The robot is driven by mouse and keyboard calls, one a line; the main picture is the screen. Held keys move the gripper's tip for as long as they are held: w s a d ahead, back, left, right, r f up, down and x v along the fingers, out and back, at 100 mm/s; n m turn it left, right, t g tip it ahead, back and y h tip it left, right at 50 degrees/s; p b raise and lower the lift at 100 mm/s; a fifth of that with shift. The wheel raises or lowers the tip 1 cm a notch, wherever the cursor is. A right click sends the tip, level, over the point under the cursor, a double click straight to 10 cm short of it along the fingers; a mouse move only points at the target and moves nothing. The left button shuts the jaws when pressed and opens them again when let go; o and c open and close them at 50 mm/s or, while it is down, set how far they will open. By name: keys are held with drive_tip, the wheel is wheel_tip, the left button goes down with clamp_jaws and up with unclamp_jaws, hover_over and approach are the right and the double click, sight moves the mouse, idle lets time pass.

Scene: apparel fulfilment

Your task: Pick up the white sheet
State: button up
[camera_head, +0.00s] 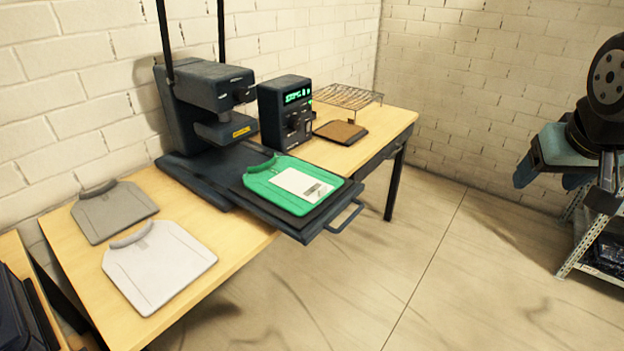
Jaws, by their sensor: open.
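A white sheet (296,181) with a small dark printed patch lies flat on a green folded shirt (262,183). The shirt lies on the dark pulled-out platen (318,222) of a heat press (205,98). My gripper (565,187) is at the right edge of the view, partly hidden by my own arm. It is open, and I see nothing held in it. It is well to the right of the sheet and apart from it.
A white folded shirt (160,268) and a grey one (113,211) lie on the wooden table (225,262). A control box (287,112), a brown pad (341,132) and a wire rack (345,96) stand behind the platen. A metal shelf (590,242) is at right. Open floor lies between.

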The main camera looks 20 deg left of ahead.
drive_tip(key=w+a+f+n+t, duration=0.1)
drive_tip(key=w+f+n, duration=0.15)
drive_tip(key=w, duration=0.35)
drive_tip(key=w+a+f+n, duration=0.1)
drive_tip(key=w+a+f, duration=0.15)
drive_tip(key=w, duration=0.25)
drive_tip(key=n+g+y, duration=0.2)
drive_tip(key=n+y, duration=0.7)
drive_tip(key=y, duration=0.5)
approach(324, 187)
drive_tip(key=shift+h, duration=0.3)
drive_tip(key=x, duration=0.9)
drive_tip(key=shift+s+a+r, duration=0.1)
drive_tip(key=shift+a+r, duration=0.1)
drive_tip(key=shift+c, duration=0.4)
clamp_jaws()
